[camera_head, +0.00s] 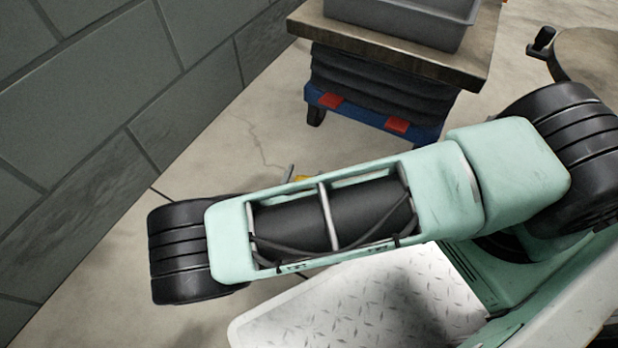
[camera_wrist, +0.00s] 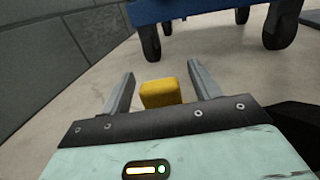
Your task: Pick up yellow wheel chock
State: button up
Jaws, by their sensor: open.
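The yellow wheel chock (camera_wrist: 161,93) lies on the concrete floor in the wrist view, seen between and just beyond the base of my gripper's two fingers. My gripper (camera_wrist: 154,78) is open, with one grey finger to the left of the chock and one to the right. I cannot tell whether either finger touches it. The chock's lower part is hidden by the gripper body. In the head view only a small yellow bit (camera_head: 304,178) shows above my arm link, which hides the rest.
A blue wheeled lift cart (camera_head: 372,115) with black bellows stands just beyond; its wheels (camera_wrist: 150,42) are close ahead. A grey tray (camera_head: 405,22) sits on its top (camera_head: 390,58). A grey block wall (camera_head: 110,85) runs along the left. A round-topped object (camera_head: 590,55) stands at right.

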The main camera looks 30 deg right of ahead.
jog(key=shift+w+d, duration=0.3)
jog(key=shift+w, duration=0.05)
jog(key=c, duration=1.3)
grip_shut()
